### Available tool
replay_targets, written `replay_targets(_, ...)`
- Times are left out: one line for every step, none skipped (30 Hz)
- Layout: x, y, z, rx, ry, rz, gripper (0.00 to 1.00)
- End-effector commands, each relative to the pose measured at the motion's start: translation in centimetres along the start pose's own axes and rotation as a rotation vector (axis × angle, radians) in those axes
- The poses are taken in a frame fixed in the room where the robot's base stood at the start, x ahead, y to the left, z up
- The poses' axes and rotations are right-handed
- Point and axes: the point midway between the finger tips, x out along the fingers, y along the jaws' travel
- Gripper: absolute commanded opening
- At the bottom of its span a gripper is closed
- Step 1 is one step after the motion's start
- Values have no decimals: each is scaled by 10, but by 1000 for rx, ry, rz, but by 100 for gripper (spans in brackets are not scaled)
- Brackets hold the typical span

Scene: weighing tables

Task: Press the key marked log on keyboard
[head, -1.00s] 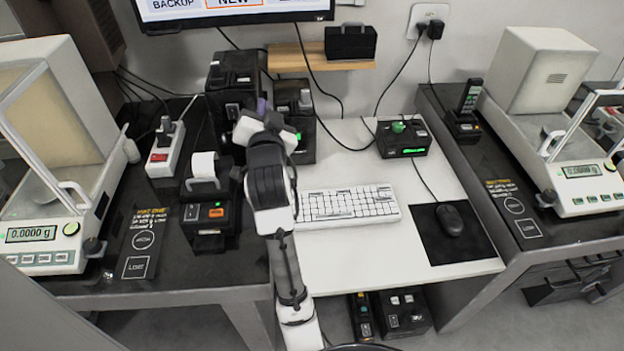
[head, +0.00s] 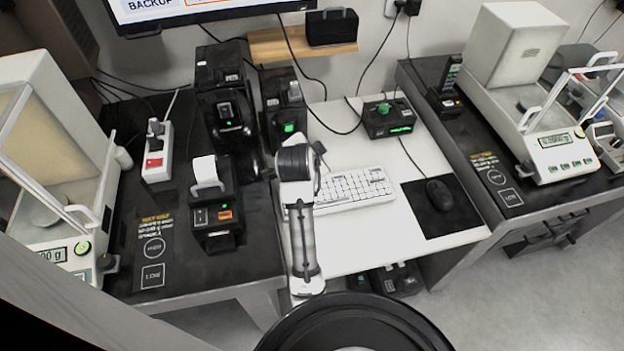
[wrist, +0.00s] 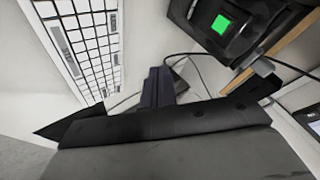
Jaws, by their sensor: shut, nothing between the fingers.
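The white keyboard (head: 352,188) lies on the white middle desk (head: 420,255), partly covered at its left end by my arm. It also shows in the wrist view (wrist: 97,45), at the upper left, cut off by the frame edge. The markings on its keys are too small to read, so I cannot pick out the log key. My gripper (wrist: 160,86) shows dark, closed fingers with nothing between them. In the wrist view they are to the right of the keyboard and apart from it in the picture. In the head view my arm mostly hides the gripper.
A black box with a green button (head: 384,108) stands behind the keyboard. A mouse (head: 439,194) lies on a black pad at right. Black devices, one with a green light (head: 289,127), stand at left behind my arm. Loose cables cross the desk. Balances stand on both side tables.

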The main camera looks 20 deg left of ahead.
Motion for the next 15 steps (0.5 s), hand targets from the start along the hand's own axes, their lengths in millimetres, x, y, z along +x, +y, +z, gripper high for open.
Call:
replay_targets(0, 0, 0, -1, 0, -1, 0)
replay_targets(0, 0, 0, -1, 0, -1, 0)
replay_targets(0, 0, 0, -1, 0, -1, 0)
replay_targets(0, 0, 0, -1, 0, -1, 0)
replay_targets(0, 0, 0, -1, 0, -2, 0)
replay_targets(1, 0, 1, -1, 0, -2, 0)
replay_targets(2, 1, 2, -2, 0, -2, 0)
replay_targets(3, 1, 2, -2, 0, -2, 0)
replay_targets(4, 2, 3, -2, 0, -2, 0)
replay_targets(6, 4, 4, -2, 0, -2, 0)
replay_targets(7, 5, 6, -2, 0, -2, 0)
replay_targets(10, 7, 8, -2, 0, -2, 0)
replay_targets(12, 8, 9, -2, 0, -2, 0)
replay_targets(14, 10, 11, -3, 0, -3, 0)
replay_targets(18, 12, 14, -3, -1, -3, 0)
